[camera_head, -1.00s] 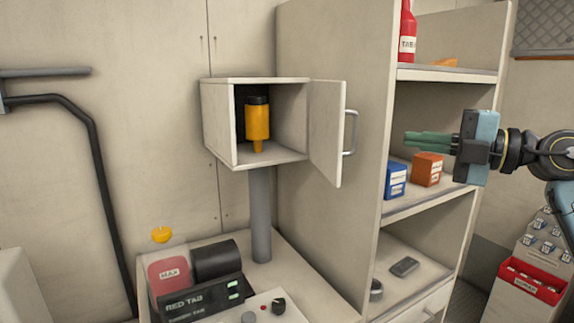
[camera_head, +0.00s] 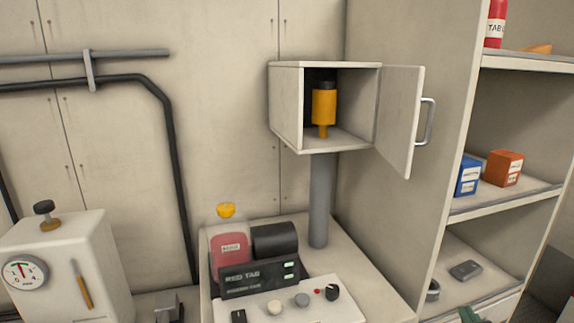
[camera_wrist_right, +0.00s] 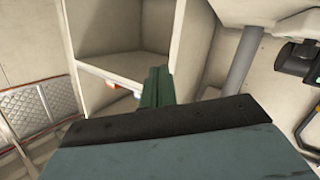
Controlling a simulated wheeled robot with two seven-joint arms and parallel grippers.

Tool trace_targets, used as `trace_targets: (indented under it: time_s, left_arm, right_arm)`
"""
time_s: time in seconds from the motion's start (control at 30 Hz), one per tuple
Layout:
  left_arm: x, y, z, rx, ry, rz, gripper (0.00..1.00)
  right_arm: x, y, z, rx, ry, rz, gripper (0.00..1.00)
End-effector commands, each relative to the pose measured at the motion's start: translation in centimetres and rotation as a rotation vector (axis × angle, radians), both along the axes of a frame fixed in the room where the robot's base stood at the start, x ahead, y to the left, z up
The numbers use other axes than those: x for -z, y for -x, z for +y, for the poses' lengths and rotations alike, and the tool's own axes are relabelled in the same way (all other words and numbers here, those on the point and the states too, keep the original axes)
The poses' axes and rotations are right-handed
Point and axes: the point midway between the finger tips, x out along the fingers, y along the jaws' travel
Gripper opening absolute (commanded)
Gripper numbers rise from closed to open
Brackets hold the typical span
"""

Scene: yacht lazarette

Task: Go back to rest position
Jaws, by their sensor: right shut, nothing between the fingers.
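My right gripper (camera_head: 469,315) shows only as green fingertips at the bottom edge of the head view, in front of the shelf unit. In the right wrist view its green fingers (camera_wrist_right: 155,88) are together, with nothing between them. The rest of my right arm is outside the head view. My left gripper is in neither view.
An open wall cabinet (camera_head: 286,107) holds a yellow-and-black tool (camera_head: 324,105); its door (camera_head: 399,122) stands open to the right. The shelf unit (camera_head: 400,215) carries a blue box (camera_head: 468,176) and an orange box (camera_head: 503,168). A RED TAB device (camera_head: 258,278) sits below the cabinet.

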Motion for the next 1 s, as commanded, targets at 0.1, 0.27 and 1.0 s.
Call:
trace_targets:
  time_s: [0.1, 0.27, 1.0]
  left_arm:
    - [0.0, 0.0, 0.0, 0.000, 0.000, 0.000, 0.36]
    - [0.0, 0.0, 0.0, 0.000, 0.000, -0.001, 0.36]
    - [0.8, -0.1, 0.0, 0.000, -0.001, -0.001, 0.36]
  right_arm:
    - [7.0, 5.2, 2.2, 0.020, -0.101, 0.312, 0.00]
    - [12.4, 11.6, 5.3, -0.010, -0.184, 0.627, 0.00]
    - [31.2, 20.4, 10.5, -0.123, -0.279, 1.105, 0.00]
